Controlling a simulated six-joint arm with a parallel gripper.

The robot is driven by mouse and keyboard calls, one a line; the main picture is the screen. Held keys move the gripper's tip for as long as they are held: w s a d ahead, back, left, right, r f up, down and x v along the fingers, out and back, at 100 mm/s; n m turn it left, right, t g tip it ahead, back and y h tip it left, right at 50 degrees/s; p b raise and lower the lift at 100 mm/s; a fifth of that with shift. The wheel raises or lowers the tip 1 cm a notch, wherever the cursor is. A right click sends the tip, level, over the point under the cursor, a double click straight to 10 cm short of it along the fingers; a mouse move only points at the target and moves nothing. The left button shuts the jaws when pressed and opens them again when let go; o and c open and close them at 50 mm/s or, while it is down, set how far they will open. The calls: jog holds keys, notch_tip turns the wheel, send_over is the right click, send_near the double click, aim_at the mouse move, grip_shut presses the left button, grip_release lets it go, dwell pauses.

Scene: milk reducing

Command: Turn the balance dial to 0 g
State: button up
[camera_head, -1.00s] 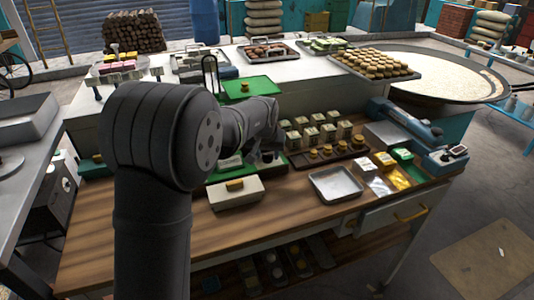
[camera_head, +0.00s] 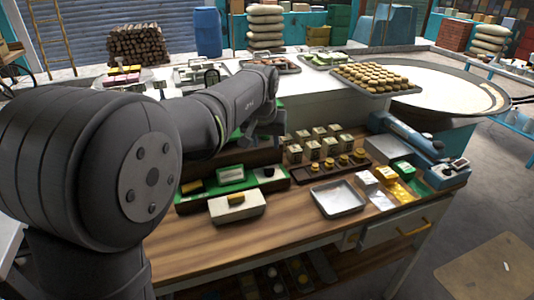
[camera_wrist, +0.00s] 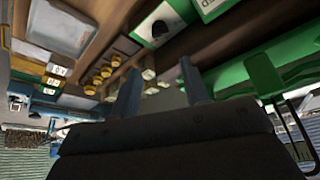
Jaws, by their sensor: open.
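My gripper (camera_head: 268,125) is over the back of the wooden bench, behind a green-lined tray (camera_head: 222,188). In the wrist view its two fingers (camera_wrist: 159,70) are spread apart with nothing between them. A large green piece (camera_wrist: 235,78) is close to the right finger, with a dark wire loop (camera_wrist: 292,125) beside it. I cannot tell whether this is part of the balance.
Right of the tray stand several small boxes (camera_head: 312,149) and a dark rack of yellow-topped pieces (camera_head: 330,168). A metal tray (camera_head: 338,198) and a blue machine (camera_head: 412,140) are farther right. A pale box (camera_head: 237,207) stands in front. The bench's front strip is clear.

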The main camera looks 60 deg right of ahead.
aim_at(269, 169)
jog(key=shift+v, duration=1.6)
jog(key=x, duration=1.7)
jog(key=shift+f, duration=0.3)
jog(key=shift+r, duration=0.15)
